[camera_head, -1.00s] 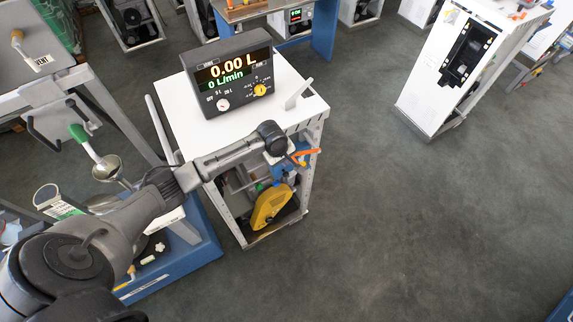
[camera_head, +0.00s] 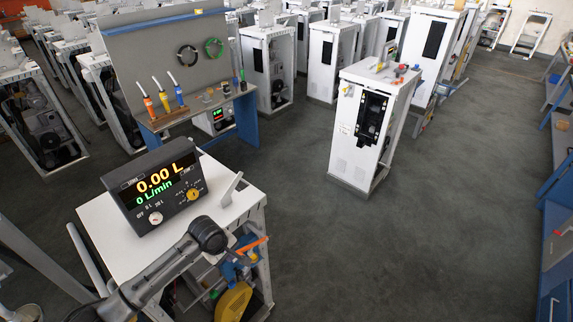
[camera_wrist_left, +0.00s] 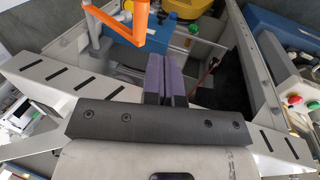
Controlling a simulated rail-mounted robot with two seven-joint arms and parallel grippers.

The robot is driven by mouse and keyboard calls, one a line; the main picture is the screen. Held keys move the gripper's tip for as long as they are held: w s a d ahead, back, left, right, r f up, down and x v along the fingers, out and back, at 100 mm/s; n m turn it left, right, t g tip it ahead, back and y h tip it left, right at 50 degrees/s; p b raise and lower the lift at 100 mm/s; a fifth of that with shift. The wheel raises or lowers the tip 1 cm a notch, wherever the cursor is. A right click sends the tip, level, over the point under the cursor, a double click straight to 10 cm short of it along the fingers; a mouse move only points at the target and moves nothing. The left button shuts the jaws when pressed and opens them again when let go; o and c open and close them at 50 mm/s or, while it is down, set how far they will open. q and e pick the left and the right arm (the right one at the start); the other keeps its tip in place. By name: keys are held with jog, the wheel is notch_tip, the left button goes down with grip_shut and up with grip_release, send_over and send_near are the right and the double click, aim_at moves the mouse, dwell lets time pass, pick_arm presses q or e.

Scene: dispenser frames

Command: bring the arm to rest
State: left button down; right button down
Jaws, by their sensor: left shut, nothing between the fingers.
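My left arm (camera_head: 165,270) comes in from the lower left in the head view. It passes in front of the white dispenser cabinet (camera_head: 105,228), and its dark rounded wrist is at the cabinet's front right side. The fingers are not clear there. In the left wrist view my left gripper (camera_wrist_left: 166,75) shows purple finger pads closed together, with nothing between them. It points toward the cabinet's open inside. An orange part (camera_wrist_left: 138,35) is just left of the fingers in that view; I cannot tell the gap. My right gripper is not in view.
A black display unit (camera_head: 155,187) reading 0.00 L stands on the cabinet. A yellow part (camera_head: 233,302) shows inside the cabinet. A workbench with a grey backboard (camera_head: 150,60) stands behind. Another white cabinet (camera_head: 352,150) is at right. The grey floor (camera_head: 400,250) between is clear.

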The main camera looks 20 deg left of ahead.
pick_arm(q)
jog(key=s+d+r+m+t+y, duration=0.1)
jog(key=d+r+m+t, duration=0.25)
jog(key=r+m, duration=0.5)
jog(key=s+d+r+m+t+y, duration=0.15)
jog(key=d+r+m, duration=0.3)
jog(key=m, duration=0.65)
jog(key=s+d+f+n+g, duration=0.1)
jog(key=s+d+f, duration=0.1)
jog(key=s, duration=0.7)
jog(key=s+d+f+g+h+p, duration=0.1)
jog(key=s+d+f, duration=0.1)
jog(key=s+f, duration=0.3)
jog(key=s+d+f+n+g+h+p, duration=0.1)
jog(key=s+d+f+g, duration=0.1)
jog(key=s, duration=1.2)
jog(key=shift+d+f+n, duration=0.35)
jog(key=shift+d+f, duration=0.2)
jog(key=shift+f, duration=0.25)
